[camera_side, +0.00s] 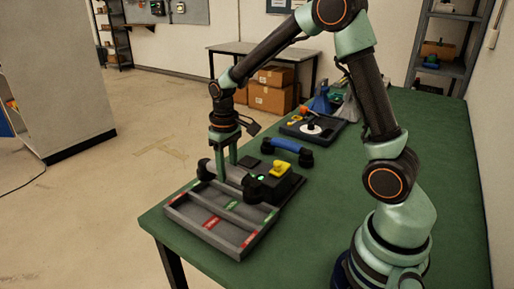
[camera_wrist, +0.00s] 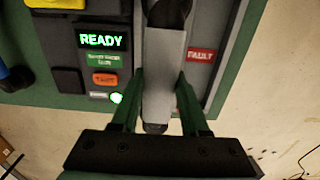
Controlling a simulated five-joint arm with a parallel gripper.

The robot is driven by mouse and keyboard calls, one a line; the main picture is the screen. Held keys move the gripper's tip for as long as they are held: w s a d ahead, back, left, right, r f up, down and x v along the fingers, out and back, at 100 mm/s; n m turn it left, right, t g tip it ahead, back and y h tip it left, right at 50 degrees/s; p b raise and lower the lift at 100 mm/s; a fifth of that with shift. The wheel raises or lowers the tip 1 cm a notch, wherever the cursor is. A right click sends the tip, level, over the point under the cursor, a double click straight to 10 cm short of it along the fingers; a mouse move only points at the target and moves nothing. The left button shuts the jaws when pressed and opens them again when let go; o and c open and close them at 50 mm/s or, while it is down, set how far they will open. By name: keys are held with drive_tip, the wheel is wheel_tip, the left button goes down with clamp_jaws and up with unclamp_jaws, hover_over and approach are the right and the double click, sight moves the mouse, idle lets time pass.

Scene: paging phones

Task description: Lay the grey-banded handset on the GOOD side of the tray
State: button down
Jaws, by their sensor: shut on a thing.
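My gripper (camera_side: 227,172) is shut on the grey-banded handset (camera_side: 236,175), which has a light grey handle and black ends. In the wrist view the handset (camera_wrist: 163,65) runs lengthwise between my two green fingers. The handset is over or at the far edge of the grey tray (camera_side: 195,229), beside the tester; I cannot tell whether it touches either. The tray has a divider, with red labels on the near strip and green GOOD labels (camera_side: 231,206) on the strip beyond. A red FAULT label (camera_wrist: 201,55) shows right of the handset in the wrist view.
The black tester (camera_side: 283,186) carries a yellow piece (camera_side: 280,169), and its screen (camera_wrist: 101,39) reads READY. A blue handset (camera_side: 287,145) lies on the green table (camera_side: 335,185) behind it. A dark tray (camera_side: 313,129) with a white disc stands farther back. The tray is near the table edge.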

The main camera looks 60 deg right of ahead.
sight(227, 167)
drive_tip(key=shift+f, duration=3.35)
drive_tip(key=shift+c, duration=2)
unclamp_jaws()
drive_tip(key=shift+f, duration=0.1)
wheel_tip(227, 167, up, 12)
drive_tip(key=shift+r, duration=0.1)
drive_tip(key=s+a+r+t, duration=0.3)
drive_tip(key=s+r+t, duration=0.2)
drive_tip(key=s+r, duration=0.3)
drive_tip(key=shift+s+a+r+t, duration=0.3)
drive_tip(key=shift+s+a+r, duration=0.05)
drive_tip(key=shift+s, duration=2)
